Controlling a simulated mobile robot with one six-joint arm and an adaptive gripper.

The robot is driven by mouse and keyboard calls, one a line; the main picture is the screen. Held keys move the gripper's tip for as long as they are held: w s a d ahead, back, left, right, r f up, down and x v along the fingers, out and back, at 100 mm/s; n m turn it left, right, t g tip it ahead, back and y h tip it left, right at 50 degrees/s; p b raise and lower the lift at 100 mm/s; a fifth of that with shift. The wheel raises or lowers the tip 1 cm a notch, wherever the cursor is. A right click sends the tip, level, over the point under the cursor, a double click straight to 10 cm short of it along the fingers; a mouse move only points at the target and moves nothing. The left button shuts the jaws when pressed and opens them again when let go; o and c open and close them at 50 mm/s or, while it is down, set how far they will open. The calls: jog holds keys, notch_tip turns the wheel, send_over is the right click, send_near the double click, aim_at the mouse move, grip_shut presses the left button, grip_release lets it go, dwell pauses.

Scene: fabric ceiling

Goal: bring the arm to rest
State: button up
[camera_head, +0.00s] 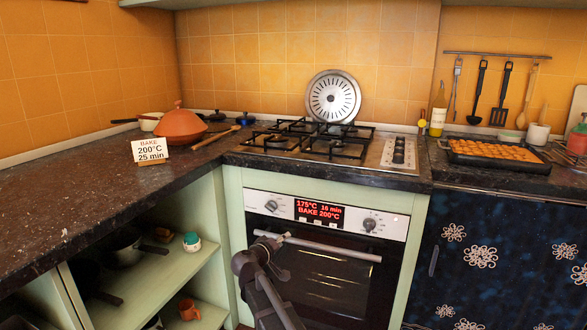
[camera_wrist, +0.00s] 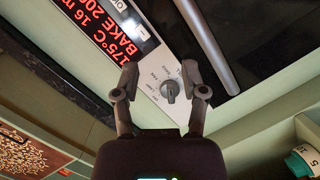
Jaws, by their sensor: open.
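My gripper (camera_head: 268,241) is in front of the oven, at the left end of the door handle (camera_head: 325,248). In the wrist view my gripper (camera_wrist: 160,76) is open, with its two fingers apart and nothing held between them. The oven's left knob (camera_wrist: 169,91) shows between and beyond the fingers. The oven door (camera_head: 320,284) looks shut. The oven display (camera_head: 319,213) reads 175°C, 16 min, BAKE 200°C.
A sign (camera_head: 150,149) on the counter reads BAKE 200°C 25 min. A tray of food (camera_head: 495,152) sits on the right counter. The gas hob (camera_head: 315,142) is above the oven. Open shelves (camera_head: 170,275) with pots and cups are left of my arm.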

jog(key=s+d+f+m+g, duration=0.1)
jog(key=s+d+f+g, duration=0.25)
jog(key=d, duration=0.25)
jog(key=s+d+f+m+g+y, duration=0.1)
jog(key=s+d+f+m+g, duration=0.15)
jog(key=s+d, duration=0.3)
jog(key=s+d+f+m+g, duration=0.1)
jog(key=s+d+f+g, duration=0.2)
jog(key=d, duration=0.4)
jog(key=s+d+f+g+y, duration=0.2)
jog(key=s+f+y, duration=0.1)
jog(key=s, duration=0.5)
jog(key=s+d+f+g+y, duration=0.2)
jog(key=s+f+g+y, duration=0.15)
jog(key=s, duration=0.45)
notch_tip(320, 180, up, 38)
jog(key=p, duration=3.7)
jog(key=shift+w+a+r+m+t+p, duration=0.2)
jog(key=shift+a+m+t+p, duration=0.05)
jog(key=shift+m+t+p, duration=0.2)
